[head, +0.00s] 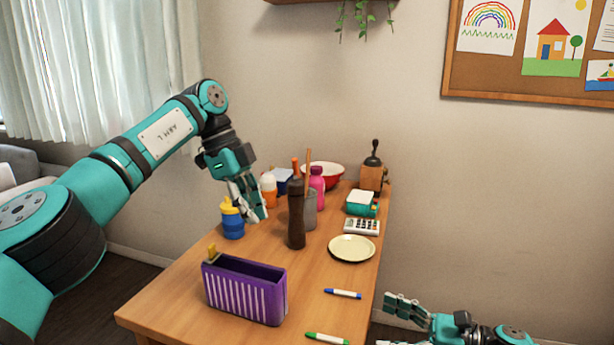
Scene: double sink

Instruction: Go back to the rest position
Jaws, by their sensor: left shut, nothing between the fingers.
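My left gripper (256,213) hangs fingers down over the left side of the wooden table (180,295), between a blue and yellow bottle (232,222) and a dark brown pepper mill (297,220). Its fingers are together with nothing between them. My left arm reaches in from the left edge, with its elbow raised. My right gripper (392,325) is low at the bottom right, beyond the table's right edge. Its two fingers are spread apart, with nothing seen between them; the lower one is cut by the frame.
A purple basket (245,290) stands at the front. A plate (352,248), calculator (361,226), blue marker (343,293) and green marker (327,338) lie along the right. A pink bottle (317,180), red bowl (330,175) and coffee grinder (373,175) stand at the back.

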